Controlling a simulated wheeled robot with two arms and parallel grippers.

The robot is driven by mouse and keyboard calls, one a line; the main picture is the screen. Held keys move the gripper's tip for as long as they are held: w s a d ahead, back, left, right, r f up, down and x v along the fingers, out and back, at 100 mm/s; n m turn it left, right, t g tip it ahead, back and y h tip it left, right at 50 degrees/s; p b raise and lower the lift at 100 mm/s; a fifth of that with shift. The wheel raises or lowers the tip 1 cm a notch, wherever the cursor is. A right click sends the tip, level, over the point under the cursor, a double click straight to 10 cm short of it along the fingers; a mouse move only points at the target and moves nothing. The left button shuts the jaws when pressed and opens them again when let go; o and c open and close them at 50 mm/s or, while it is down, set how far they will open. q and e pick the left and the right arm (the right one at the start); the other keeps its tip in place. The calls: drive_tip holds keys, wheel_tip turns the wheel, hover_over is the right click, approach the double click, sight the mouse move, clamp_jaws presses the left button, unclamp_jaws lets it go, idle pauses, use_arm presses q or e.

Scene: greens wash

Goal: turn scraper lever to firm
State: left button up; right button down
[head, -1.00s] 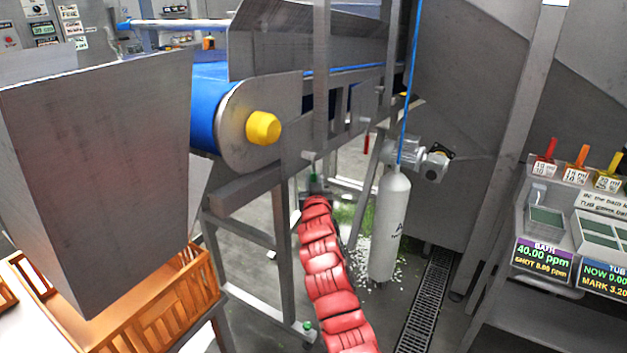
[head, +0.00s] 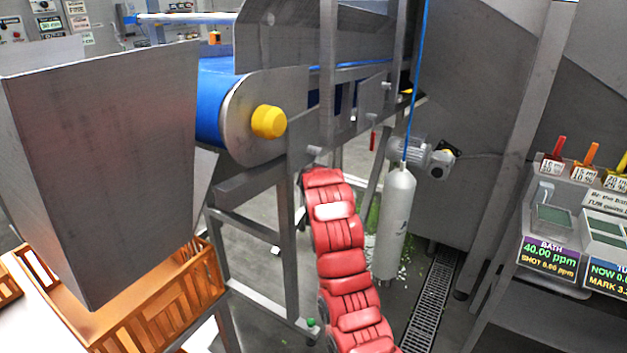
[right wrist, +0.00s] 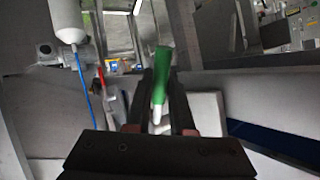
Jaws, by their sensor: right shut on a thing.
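In the right wrist view my right gripper (right wrist: 161,92) is shut on a green handle (right wrist: 160,75) with a pale lower part, which looks like the scraper lever. The handle stands between the two dark fingers, tilted slightly. In the head view my red-sleeved right arm reaches up under the end of the blue belt conveyor (head: 211,105). Its gripper and the lever are hidden there behind the arm and the conveyor frame. The lever's setting cannot be read. My left gripper is not in view.
A yellow knob (head: 269,122) sits on the conveyor's end roller. A white cylinder (head: 396,225) hangs on a blue hose close right of my arm. A steel hopper (head: 105,170) and orange crate (head: 165,305) are at left. A floor drain (head: 432,300) runs at right.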

drive_tip(key=shift+s+a+r, duration=0.1)
drive_tip(key=shift+r, duration=0.1)
idle(0.4)
drive_tip(key=c, duration=0.8)
unclamp_jaws()
drive_tip(key=shift+s, duration=0.1)
drive_tip(key=p+v, duration=0.1)
drive_tip(key=v, duration=0.4)
drive_tip(key=p+v, duration=0.1)
drive_tip(key=v, duration=0.5)
drive_tip(key=p+v, duration=0.1)
drive_tip(key=v, duration=0.5)
drive_tip(key=shift+d+r, duration=0.2)
drive_tip(key=shift+r, duration=0.1)
